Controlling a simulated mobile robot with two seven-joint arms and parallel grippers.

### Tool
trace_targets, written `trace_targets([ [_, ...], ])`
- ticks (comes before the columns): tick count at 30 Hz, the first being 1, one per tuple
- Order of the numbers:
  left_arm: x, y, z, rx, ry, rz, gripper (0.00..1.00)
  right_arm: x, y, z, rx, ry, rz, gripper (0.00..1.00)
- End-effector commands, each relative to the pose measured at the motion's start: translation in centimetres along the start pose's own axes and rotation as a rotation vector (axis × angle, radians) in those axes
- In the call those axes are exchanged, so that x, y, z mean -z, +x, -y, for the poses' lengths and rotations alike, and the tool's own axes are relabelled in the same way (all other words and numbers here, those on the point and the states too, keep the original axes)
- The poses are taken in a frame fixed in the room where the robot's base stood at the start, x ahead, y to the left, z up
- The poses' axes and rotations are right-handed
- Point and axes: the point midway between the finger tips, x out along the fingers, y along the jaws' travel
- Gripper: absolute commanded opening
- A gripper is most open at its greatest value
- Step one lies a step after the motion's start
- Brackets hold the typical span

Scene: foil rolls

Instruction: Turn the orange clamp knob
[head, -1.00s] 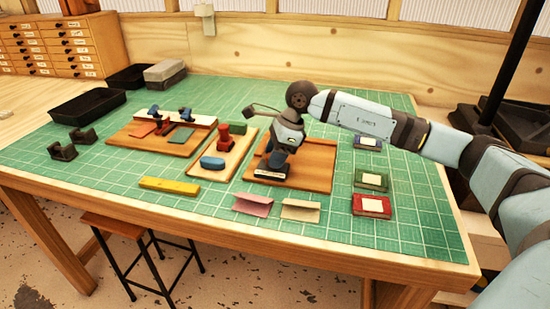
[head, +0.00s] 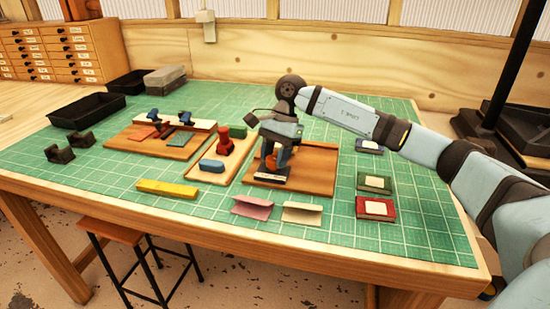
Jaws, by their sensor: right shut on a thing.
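The orange clamp knob (head: 284,157) shows in part below my right gripper, over a wooden board (head: 317,172) right of the table's middle. My right gripper (head: 273,156) points down and is shut on the knob; its body hides much of the knob and clamp. A dark base with a pale label (head: 270,178) sits under the fingers at the board's front edge. My left gripper is out of view.
Left of the board is a tray with a red stamp-like piece (head: 225,141) and a blue block (head: 212,166). Folded pink (head: 252,208) and beige (head: 302,213) cards lie in front. A red box (head: 375,208) lies right. The mat's front right is clear.

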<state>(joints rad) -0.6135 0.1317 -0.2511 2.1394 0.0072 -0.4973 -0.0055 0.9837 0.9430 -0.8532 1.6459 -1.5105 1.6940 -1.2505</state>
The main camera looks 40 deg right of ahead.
Motion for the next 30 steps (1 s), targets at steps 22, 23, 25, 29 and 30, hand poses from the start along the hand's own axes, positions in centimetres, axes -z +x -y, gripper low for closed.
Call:
trace_targets([
  [22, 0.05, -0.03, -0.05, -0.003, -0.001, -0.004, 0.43, 0.03, -0.06, 0.03, -0.014, -0.034, -0.001, 0.65],
  [23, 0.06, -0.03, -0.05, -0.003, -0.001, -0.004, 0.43, 0.02, -0.05, 0.03, -0.014, -0.035, -0.001, 0.65],
  [25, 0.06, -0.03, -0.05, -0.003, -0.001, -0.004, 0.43, 0.02, -0.04, 0.03, -0.014, -0.034, -0.001, 0.65],
  [29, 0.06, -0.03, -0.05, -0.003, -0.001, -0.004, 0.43, 0.01, -0.04, 0.03, -0.014, -0.034, -0.001, 0.65],
  [30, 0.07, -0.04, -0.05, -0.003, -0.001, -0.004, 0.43, 0.01, -0.13, 0.03, -0.014, -0.034, -0.001, 0.65],
])
